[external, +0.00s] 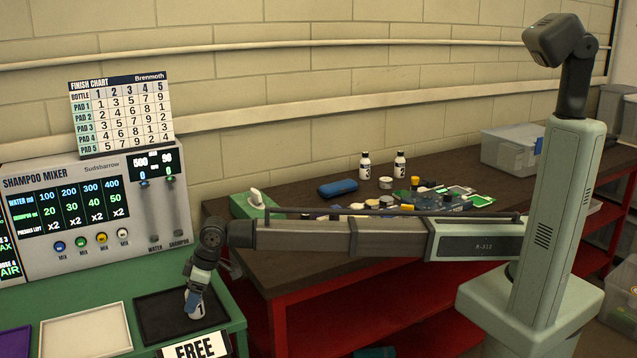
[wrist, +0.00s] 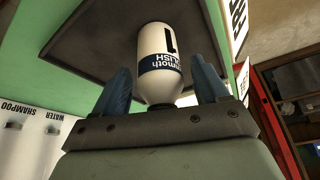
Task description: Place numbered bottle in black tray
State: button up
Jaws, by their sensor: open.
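The numbered bottle (external: 197,308) is white with a dark blue label band and the number 1. It stands in the black tray (external: 153,326) on the green counter. In the wrist view the bottle (wrist: 159,42) shows between the two blue fingers of my gripper (wrist: 163,85), with gaps on both sides. The fingers are open around its lower part in that picture. The black tray (wrist: 98,38) spreads behind the bottle there. In the external view my gripper (external: 196,288) is at the bottle and hides part of it.
A white tray (external: 86,334) and a purple tray (external: 15,343) lie left of the black one. A FREE sign (external: 195,349) stands at the counter's front. The shampoo mixer (external: 95,215) rises behind. Two more bottles (external: 365,165) (external: 400,164) stand on the dark bench among small items.

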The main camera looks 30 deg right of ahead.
jog(key=v, duration=1.2)
jog(key=shift+r, duration=0.15)
